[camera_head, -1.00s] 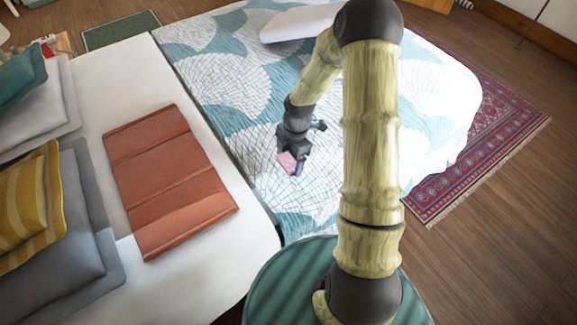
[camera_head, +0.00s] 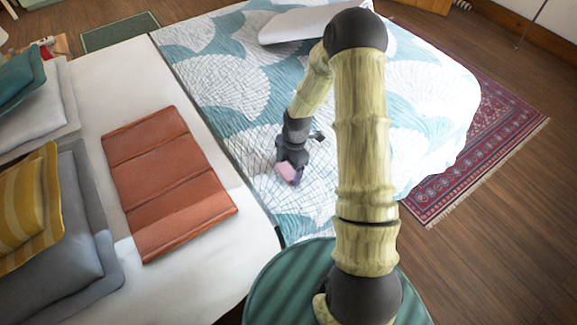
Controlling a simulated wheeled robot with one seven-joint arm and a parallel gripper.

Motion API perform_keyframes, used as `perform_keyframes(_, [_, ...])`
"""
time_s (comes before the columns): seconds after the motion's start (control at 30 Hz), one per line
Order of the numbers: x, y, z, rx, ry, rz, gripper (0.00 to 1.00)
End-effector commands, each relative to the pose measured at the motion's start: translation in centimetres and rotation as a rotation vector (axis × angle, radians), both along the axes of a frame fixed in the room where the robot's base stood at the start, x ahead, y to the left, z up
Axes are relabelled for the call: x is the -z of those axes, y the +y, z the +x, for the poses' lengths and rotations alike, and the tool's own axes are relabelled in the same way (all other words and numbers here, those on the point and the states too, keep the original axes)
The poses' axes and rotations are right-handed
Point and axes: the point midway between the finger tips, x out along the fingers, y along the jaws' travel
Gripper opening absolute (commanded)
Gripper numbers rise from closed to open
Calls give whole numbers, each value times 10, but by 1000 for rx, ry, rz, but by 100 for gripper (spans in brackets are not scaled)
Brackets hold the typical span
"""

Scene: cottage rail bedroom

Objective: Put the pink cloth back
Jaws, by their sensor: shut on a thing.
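The pink cloth (camera_head: 286,172) is a small pale pink patch at the end of my arm, over the teal and white bed cover (camera_head: 240,85). My gripper (camera_head: 294,174) is shut on the cloth. The dark gripper body hides part of the cloth. I cannot tell whether the cloth touches the bed cover below it.
A folded rust-red blanket (camera_head: 168,180) lies on the white surface (camera_head: 215,270) at the left. Yellow striped (camera_head: 25,210), grey (camera_head: 60,280) and teal (camera_head: 18,85) cushions lie at the far left. A white pillow (camera_head: 305,24) lies at the bed's far end. A red rug (camera_head: 480,135) is on the wooden floor.

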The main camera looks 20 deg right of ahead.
Motion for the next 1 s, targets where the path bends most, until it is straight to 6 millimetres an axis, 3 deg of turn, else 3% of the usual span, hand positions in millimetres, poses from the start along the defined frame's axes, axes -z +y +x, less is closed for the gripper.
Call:
perform_keyframes(0.03, [2,0,0,1,0,0,79])
perform_keyframes(0.13, [1,-1,0,2,0,0,99])
perform_keyframes(0.57, [-7,-2,0,3,-1,0,99])
perform_keyframes(1.0, [-85,-14,5,6,-4,-1,99])
